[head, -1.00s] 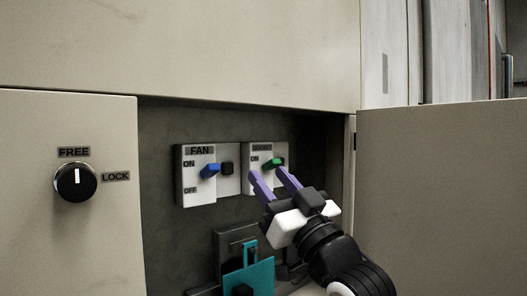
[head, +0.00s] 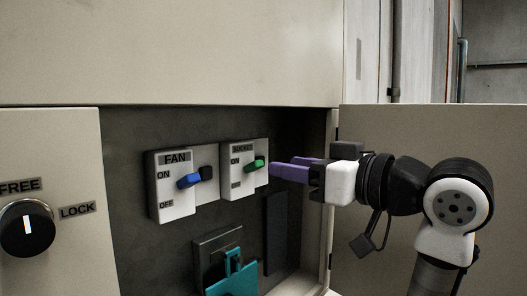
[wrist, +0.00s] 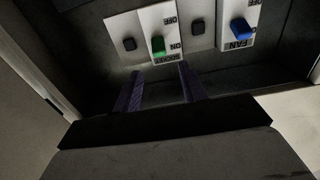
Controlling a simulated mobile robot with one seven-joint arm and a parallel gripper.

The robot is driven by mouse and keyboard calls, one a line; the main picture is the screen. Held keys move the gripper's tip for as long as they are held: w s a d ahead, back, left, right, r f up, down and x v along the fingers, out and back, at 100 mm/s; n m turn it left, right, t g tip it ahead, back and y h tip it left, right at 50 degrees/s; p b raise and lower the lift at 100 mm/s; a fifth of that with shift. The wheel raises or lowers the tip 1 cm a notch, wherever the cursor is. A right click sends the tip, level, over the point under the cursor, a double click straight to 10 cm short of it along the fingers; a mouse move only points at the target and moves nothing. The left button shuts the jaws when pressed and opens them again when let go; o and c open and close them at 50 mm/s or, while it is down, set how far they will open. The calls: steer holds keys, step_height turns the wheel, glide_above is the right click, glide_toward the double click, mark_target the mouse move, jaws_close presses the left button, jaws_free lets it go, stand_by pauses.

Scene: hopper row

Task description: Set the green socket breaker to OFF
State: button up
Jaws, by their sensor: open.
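The socket breaker (head: 237,183) is a white plate with ON and OFF labels and a green lever (head: 254,165). The lever stands at the ON label, near the top of the plate. The green lever also shows in the wrist view (wrist: 158,45), where the plate appears upside down. My gripper (head: 279,166) has purple fingers and is just right of the lever in the head view. In the wrist view the open fingers (wrist: 157,72) lie below the lever, one to each side of its line, and do not appear to touch it.
The fan breaker (head: 170,205) with a blue lever (head: 189,181) is left of the socket breaker, also at ON. A teal part (head: 232,281) sits below. A FREE/LOCK knob (head: 27,229) is at the left. The open door panel (head: 400,130) is at the right.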

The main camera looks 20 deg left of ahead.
mark_target(260, 162)
steer(key=p+x, duration=0.2)
steer(key=x, duration=0.4)
steer(key=shift+w+a, duration=0.1)
steer(key=shift+a, duration=0.25)
steer(key=shift+f, duration=0.1)
jaws_close()
